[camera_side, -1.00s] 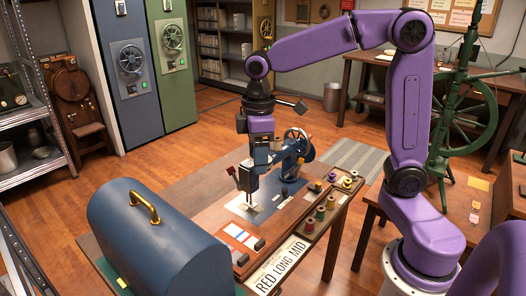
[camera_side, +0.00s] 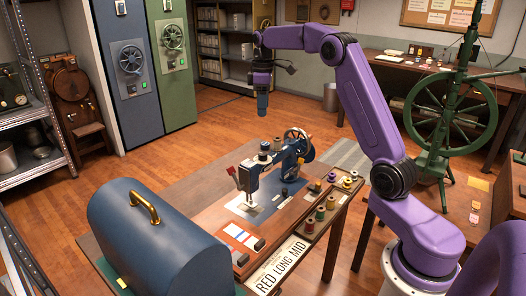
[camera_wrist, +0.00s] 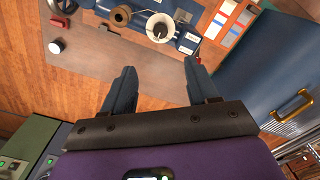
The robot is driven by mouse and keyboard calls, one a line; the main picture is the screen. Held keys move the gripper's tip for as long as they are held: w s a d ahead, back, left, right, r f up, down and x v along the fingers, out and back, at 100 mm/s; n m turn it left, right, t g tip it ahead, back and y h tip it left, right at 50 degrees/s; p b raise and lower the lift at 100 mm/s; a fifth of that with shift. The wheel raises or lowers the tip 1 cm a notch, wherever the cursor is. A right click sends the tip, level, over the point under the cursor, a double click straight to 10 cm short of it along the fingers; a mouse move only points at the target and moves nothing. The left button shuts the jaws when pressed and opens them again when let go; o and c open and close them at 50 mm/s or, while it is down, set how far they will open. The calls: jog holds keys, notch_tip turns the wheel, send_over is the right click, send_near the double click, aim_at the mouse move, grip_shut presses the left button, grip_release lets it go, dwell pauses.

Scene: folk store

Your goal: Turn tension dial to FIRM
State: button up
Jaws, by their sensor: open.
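A blue sewing machine (camera_side: 270,168) stands on the wooden table. A pale round dial-like part (camera_side: 264,147) sits on top of its arm and also shows in the wrist view (camera_wrist: 160,27); I cannot tell for sure that it is the tension dial, and no FIRM mark is readable. A brown spool-like part (camera_wrist: 121,15) is beside it. My gripper (camera_side: 262,108) is raised behind and above the machine, apart from it. In the wrist view my gripper (camera_wrist: 158,70) has its two fingers wide apart with nothing between them.
A blue domed case (camera_side: 150,240) with a brass handle stands at the table's near left. A card (camera_side: 281,267) reading "RED LONG MID" and several thread spools (camera_side: 320,212) line the near right side. The handwheel (camera_side: 298,143) rises at the machine's far end. Open air surrounds my gripper.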

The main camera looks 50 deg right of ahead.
aim_at(263, 154)
notch_tip(263, 154, down, 17)
jog(key=shift+r, duration=0.1)
dwell(0.4)
jog(key=c, duration=1)
